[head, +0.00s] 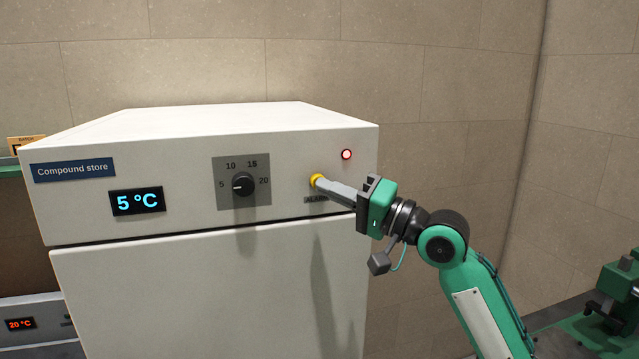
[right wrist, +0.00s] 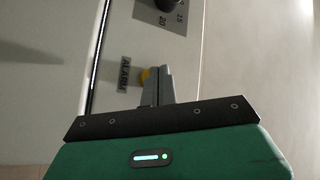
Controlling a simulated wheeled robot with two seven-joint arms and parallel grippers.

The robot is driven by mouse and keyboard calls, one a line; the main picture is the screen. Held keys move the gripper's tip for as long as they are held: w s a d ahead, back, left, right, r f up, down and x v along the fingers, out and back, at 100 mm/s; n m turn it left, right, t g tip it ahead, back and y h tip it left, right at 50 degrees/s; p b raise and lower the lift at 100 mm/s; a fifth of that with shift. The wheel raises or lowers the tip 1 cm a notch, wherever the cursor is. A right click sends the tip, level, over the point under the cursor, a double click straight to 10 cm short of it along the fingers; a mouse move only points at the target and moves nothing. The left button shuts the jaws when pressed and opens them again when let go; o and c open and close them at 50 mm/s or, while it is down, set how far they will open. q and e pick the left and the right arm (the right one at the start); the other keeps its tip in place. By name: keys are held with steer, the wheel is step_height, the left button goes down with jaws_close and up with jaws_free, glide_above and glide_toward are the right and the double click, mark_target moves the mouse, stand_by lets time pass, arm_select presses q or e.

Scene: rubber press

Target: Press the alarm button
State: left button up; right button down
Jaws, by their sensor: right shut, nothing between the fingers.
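The alarm button (head: 316,180) is a round yellow button on the front panel of the white cabinet (head: 200,290), above a small "ALARM" label (head: 315,199). My right gripper (head: 322,184) is shut and empty, its fingertips at the button and covering part of it. Whether the tips touch or press it I cannot tell. In the right wrist view the yellow button (right wrist: 145,74) shows beside the closed fingers (right wrist: 157,70), partly hidden by them. A red-ringed lamp (head: 346,154) with a bright centre sits above and right of the button. My left gripper is not in view.
The cabinet panel also has a dial (head: 243,184) marked 5 to 20, a blue "5 °C" display (head: 137,201) and a "Compound store" plate (head: 73,169). Another unit with a red "20 °C" display (head: 20,324) stands at lower left. Green equipment (head: 618,290) stands at lower right.

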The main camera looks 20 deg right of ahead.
steer(key=shift+w, duration=0.8)
stand_by(0.7)
steer(key=shift+s, duration=0.1)
steer(key=shift+s+p, duration=0.3)
steer(key=shift+s, duration=0.8)
steer(key=s+p, duration=0.1)
steer(key=s, duration=0.4)
steer(key=shift+d, duration=0.15)
stand_by(0.4)
